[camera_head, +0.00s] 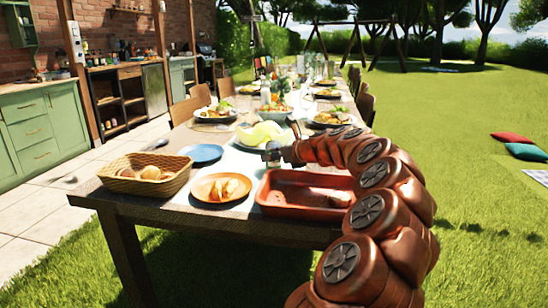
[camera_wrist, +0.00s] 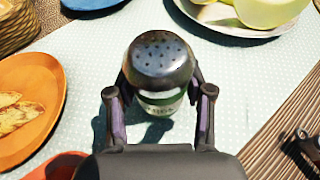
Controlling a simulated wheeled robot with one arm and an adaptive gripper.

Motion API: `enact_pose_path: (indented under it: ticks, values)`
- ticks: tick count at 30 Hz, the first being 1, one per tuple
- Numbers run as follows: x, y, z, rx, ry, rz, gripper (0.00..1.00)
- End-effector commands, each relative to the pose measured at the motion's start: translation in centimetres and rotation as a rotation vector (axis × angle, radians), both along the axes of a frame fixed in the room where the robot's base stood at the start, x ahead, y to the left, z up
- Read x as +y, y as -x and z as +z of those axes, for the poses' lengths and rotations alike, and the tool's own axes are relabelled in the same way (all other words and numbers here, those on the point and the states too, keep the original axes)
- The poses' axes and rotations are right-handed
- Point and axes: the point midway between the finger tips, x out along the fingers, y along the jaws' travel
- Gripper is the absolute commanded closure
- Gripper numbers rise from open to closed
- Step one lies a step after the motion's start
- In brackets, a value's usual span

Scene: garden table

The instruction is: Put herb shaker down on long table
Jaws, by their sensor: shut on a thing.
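The herb shaker (camera_wrist: 160,60) has a dark metal lid with holes and a pale glass body with a green label. It is upright between the fingers of my gripper (camera_wrist: 159,95), which is shut on it. It is over the pale runner of the long table (camera_head: 165,211), and I cannot tell whether its base touches the cloth. In the head view my gripper (camera_head: 275,153) is above the near part of the table, behind the red tray, and the shaker is small and hard to make out there.
Around the gripper are an orange plate with bread (camera_head: 202,190), a red baking tray (camera_head: 268,205), a bread basket (camera_head: 118,178), a blue plate (camera_head: 202,152) and a pale green bowl (camera_head: 258,133). Bare runner (camera_wrist: 75,85) shows left of the shaker. More dishes fill the far table.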

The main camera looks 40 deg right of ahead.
Motion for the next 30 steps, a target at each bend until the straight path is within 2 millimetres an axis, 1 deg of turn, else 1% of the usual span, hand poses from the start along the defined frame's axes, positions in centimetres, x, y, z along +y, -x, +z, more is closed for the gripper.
enact_pose_path:
  ticks: [5,6,12,22,25,30]
  values:
    - [0.0,0.0,-0.2,0.000,-0.002,-0.001,0.87]
    - [0.0,0.0,-0.3,0.000,-0.001,0.000,0.45]
    - [0.0,0.0,-0.3,0.000,0.000,0.000,0.24]
    - [0.0,0.0,-0.3,0.000,0.000,0.000,0.23]
    - [0.0,0.1,0.0,0.000,0.001,-0.001,0.23]
    - [-0.1,2.3,1.4,-0.003,0.000,-0.003,0.23]
